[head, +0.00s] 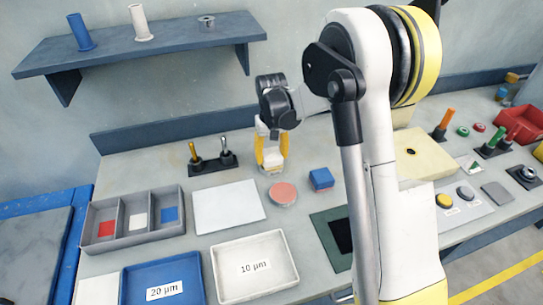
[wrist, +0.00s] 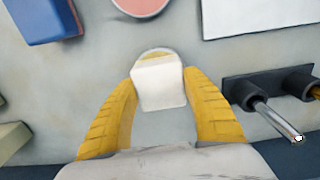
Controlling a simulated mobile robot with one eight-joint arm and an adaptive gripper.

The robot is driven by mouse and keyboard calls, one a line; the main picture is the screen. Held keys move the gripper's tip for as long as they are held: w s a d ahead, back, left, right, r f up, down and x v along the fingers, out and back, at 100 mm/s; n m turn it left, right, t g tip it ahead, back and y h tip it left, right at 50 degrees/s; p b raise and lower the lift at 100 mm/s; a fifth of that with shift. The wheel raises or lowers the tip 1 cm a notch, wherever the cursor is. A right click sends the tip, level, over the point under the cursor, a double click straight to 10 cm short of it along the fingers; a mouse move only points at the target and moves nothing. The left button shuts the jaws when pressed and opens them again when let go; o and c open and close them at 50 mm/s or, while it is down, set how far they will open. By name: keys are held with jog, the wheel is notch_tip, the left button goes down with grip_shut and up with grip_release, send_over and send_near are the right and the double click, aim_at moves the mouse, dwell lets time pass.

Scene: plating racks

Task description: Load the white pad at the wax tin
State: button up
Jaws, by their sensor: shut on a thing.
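My gripper (head: 272,160) is low over the bench in the head view, left of my arm column. In the wrist view its yellow fingers (wrist: 162,84) are shut on the sides of a white pad (wrist: 160,90). The round wax tin (wrist: 155,55) shows just beyond and beneath the pad, with a strip of yellow wax visible. The pad covers most of the tin. I cannot tell whether the pad touches the wax.
A round red-topped tin (head: 283,193) and a blue block (head: 321,177) stand close by. A black holder (head: 213,165) with upright tools is to the left. A grey divided tray (head: 140,244), a white sheet (head: 228,206) and labelled blue (head: 145,275) and white trays (head: 283,288) lie nearer.

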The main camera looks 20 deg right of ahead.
aim_at(272, 154)
jog(key=shift+r+p, duration=2)
jog(key=shift+r, duration=1.4)
